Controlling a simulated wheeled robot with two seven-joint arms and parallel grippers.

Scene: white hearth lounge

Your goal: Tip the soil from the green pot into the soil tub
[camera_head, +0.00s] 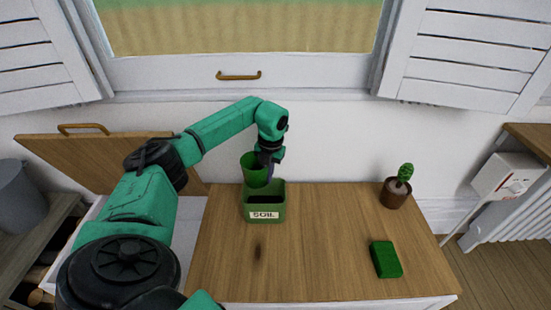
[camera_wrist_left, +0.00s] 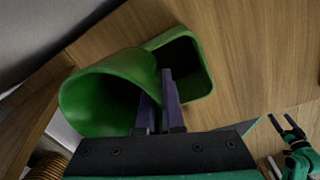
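The green pot (camera_head: 252,172) is held above the back of the green soil tub (camera_head: 264,204), which has a "SOIL" label and stands on the wooden top. My left gripper (camera_head: 267,168) is shut on the pot's rim. In the left wrist view, the fingers (camera_wrist_left: 160,108) pinch the wall of the pot (camera_wrist_left: 88,104), and the tub (camera_wrist_left: 204,75) shows behind. The pot looks close to upright, at most slightly tilted. No soil is clearly visible in the pot or the dark tub. My right gripper (camera_wrist_left: 282,124) shows at the lower right of the wrist view, its fingers apart and empty.
A potted cactus (camera_head: 396,190) stands at the back right of the wooden top (camera_head: 325,235). A green block (camera_head: 385,259) lies at the front right. A raised wooden lid (camera_head: 85,160) is on the left. The middle of the top is clear, with a dark mark.

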